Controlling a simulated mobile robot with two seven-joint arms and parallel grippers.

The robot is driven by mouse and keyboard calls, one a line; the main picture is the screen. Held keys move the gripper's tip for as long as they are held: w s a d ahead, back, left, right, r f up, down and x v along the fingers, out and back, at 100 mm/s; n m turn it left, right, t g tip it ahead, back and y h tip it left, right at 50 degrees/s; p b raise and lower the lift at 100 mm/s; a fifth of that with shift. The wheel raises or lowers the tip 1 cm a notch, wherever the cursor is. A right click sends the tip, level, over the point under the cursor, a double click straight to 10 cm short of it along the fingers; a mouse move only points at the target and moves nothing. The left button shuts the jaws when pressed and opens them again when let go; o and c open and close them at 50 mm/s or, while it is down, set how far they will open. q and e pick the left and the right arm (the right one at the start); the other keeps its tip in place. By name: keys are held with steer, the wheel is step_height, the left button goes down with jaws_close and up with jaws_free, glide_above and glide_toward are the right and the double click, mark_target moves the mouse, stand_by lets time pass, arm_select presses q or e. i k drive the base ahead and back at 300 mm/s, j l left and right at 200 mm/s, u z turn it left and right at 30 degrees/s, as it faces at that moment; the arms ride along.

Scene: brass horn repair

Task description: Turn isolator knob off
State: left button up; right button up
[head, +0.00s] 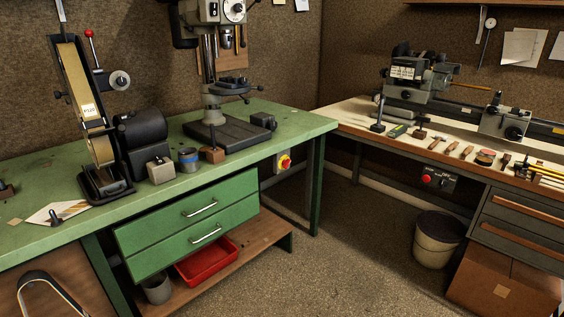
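A red knob on a yellow plate (284,161) sits on a pale box below the right end of the green bench (60,240). It matches an isolator knob. It is small in the head view, and I cannot tell which way it is turned. A dark control box (440,182) with a red button (426,180) and a smaller dark knob is mounted under the right-hand bench. Neither of my grippers shows in the head view.
A belt sander (90,120) and a drill press (212,80) stand on the green bench, above green drawers (185,222). A red tray (207,262) lies on the lower shelf. A bin (438,240) and cardboard box (505,285) stand at right. The floor between the benches is clear.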

mark_target(286, 163)
steer(key=i+l+u, duration=0.2)
steer(key=i+l, duration=0.95)
